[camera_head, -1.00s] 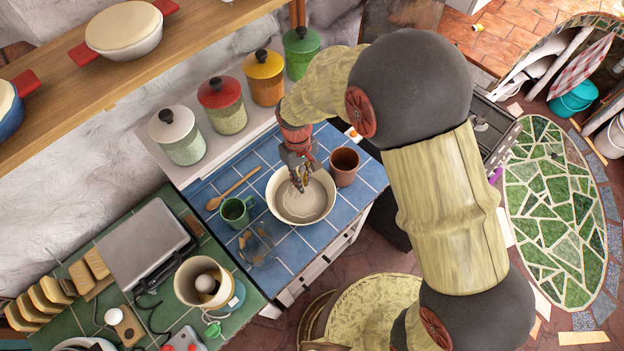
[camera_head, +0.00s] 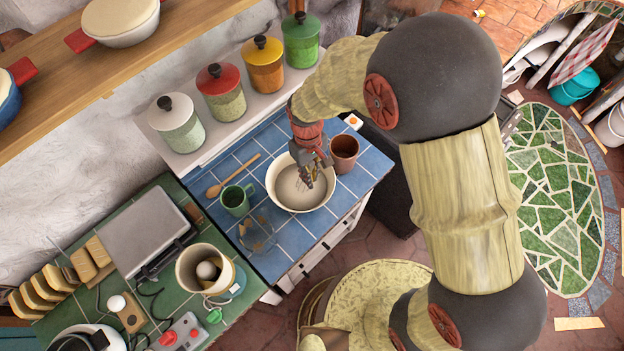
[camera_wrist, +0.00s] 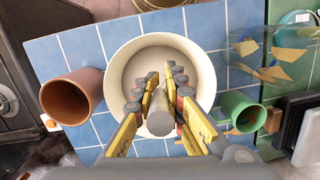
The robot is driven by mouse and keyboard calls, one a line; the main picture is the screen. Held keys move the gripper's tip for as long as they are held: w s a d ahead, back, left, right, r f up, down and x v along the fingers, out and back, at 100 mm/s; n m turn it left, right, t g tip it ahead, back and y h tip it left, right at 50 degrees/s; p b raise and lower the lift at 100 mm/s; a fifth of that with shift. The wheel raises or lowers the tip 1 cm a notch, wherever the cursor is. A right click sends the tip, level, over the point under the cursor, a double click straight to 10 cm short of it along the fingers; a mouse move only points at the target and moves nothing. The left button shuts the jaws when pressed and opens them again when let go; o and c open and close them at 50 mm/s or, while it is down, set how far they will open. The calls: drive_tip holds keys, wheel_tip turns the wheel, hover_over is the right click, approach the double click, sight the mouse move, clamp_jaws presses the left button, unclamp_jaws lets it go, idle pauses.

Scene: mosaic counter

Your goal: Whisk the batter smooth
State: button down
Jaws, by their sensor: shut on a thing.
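A cream bowl (camera_head: 318,203) of pale, smooth-looking batter (camera_head: 293,190) stands on the blue tiled counter; its rim also shows in the wrist view (camera_wrist: 118,62). My gripper (camera_head: 312,166) is above the bowl, shut on a whisk. The whisk's wires (camera_head: 305,184) reach down into the bowl, toward its right side. In the wrist view the grey end of the whisk handle (camera_wrist: 160,122) shows between the yellow-sided fingers, and the wires are hidden below it. How deep the wires sit in the batter is not clear.
A brown cup (camera_head: 344,150) stands close to the bowl's right, a green mug (camera_head: 237,199) to its left. A wooden spoon (camera_head: 232,176) and a clear dish with brown pieces (camera_head: 257,235) lie left. Lidded canisters (camera_head: 221,92) line the back ledge. Front tiles are clear.

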drive_tip(key=shift+w+a, duration=0.25)
drive_tip(key=shift+r, duration=0.1)
